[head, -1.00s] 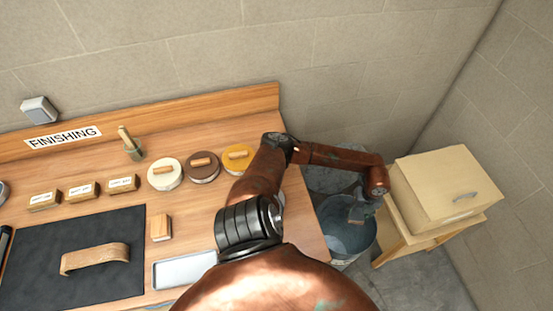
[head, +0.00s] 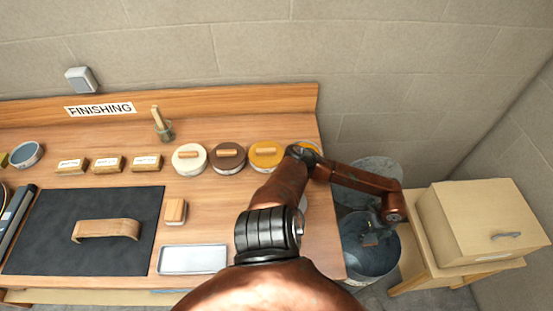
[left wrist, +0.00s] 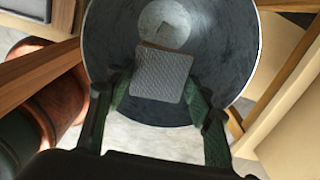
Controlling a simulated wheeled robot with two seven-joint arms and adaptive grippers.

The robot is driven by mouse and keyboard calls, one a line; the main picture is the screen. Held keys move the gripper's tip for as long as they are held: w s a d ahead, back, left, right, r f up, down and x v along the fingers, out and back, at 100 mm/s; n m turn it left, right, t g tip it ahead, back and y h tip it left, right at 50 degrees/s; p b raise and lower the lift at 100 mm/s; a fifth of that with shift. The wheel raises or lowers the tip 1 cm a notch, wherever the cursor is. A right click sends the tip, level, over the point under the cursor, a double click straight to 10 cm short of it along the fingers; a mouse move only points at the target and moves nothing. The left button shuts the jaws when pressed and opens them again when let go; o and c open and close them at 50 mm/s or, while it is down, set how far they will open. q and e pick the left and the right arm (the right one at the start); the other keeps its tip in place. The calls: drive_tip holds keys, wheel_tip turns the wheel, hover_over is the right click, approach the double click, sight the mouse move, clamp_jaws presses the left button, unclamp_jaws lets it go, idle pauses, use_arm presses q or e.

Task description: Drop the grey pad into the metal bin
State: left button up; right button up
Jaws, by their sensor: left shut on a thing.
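My left gripper (head: 376,226) hangs over the open mouth of the metal bin (head: 374,264), right of the bench. In the left wrist view the fingers (left wrist: 162,88) are shut on the grey pad (left wrist: 163,72), a small square with a textured face. The round bin (left wrist: 228,50) opens beneath the pad and its inside shows around it. In the head view the pad (head: 370,240) is small and partly hidden by the gripper. My right gripper is not in view.
A wooden stand with a pale box (head: 480,222) is close on the right. The bench (head: 215,215) on the left holds round tins, a black mat (head: 60,235) and a metal tray (head: 193,259).

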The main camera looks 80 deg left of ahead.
use_arm(q)
drive_tip(key=shift+f, duration=0.4)
drive_tip(key=shift+r, duration=0.1)
drive_tip(key=o, duration=1.1)
wheel_tip(320, 180, up, 12)
wheel_tip(320, 180, down, 12)
drive_tip(key=shift+r, duration=0.2)
drive_tip(key=shift+f, duration=0.25)
drive_tip(key=shift+a, duration=0.1)
